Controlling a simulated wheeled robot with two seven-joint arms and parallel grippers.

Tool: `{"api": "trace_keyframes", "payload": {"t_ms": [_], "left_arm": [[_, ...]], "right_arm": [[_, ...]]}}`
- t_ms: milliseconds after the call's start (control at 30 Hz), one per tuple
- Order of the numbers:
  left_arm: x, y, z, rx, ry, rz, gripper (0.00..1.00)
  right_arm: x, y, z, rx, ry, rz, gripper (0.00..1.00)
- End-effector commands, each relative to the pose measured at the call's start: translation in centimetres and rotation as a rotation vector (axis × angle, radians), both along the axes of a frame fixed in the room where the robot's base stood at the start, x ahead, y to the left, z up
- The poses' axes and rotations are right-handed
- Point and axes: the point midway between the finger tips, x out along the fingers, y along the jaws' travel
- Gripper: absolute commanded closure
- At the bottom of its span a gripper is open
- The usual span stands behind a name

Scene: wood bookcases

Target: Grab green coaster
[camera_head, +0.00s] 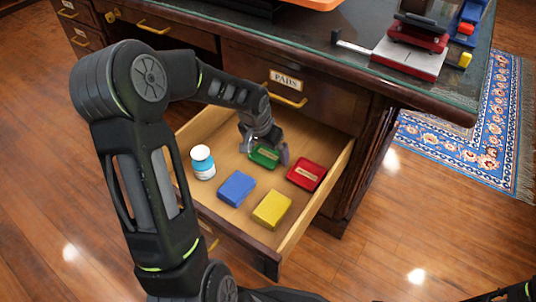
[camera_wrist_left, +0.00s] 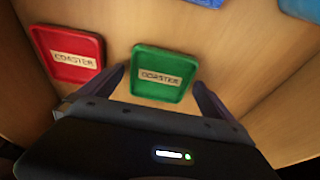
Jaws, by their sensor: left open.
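The green coaster (camera_head: 264,156) lies in the open wooden drawer, near its back, partly covered by my gripper in the head view. In the left wrist view the green coaster (camera_wrist_left: 164,74) lies flat with a label reading COASTER. My left gripper (camera_head: 265,152) is open, pointing down into the drawer, with one finger on either side of the green coaster. In the left wrist view the fingers (camera_wrist_left: 160,85) show left and right of it, and I cannot tell whether they touch it. My right gripper is not clearly in view.
A red coaster (camera_head: 306,174) lies right of the green one. A blue block (camera_head: 237,188), a yellow block (camera_head: 272,209) and a white-and-blue jar (camera_head: 202,162) also stand in the drawer (camera_head: 332,186). The desk front with a PADS label (camera_head: 286,80) rises behind.

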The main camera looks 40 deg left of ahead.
Motion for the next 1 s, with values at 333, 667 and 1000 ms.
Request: {"api": "trace_keyframes", "payload": {"t_ms": [333,667,1000], "left_arm": [[0.0,0.0,0.01,0.0,0.0,0.0,0.2],[0.0,0.0,0.01,0.0,0.0,0.0,0.47],[0.01,0.01,0.02,0.0,-0.001,0.0,0.62]], "right_arm": [[0.0,-0.01,0.0,0.0,0.0,0.0,0.64],[-0.01,-0.01,0.0,0.0,0.0,0.0,0.64],[0.0,-0.01,0.0,0.0,0.0,0.0,0.64]]}}
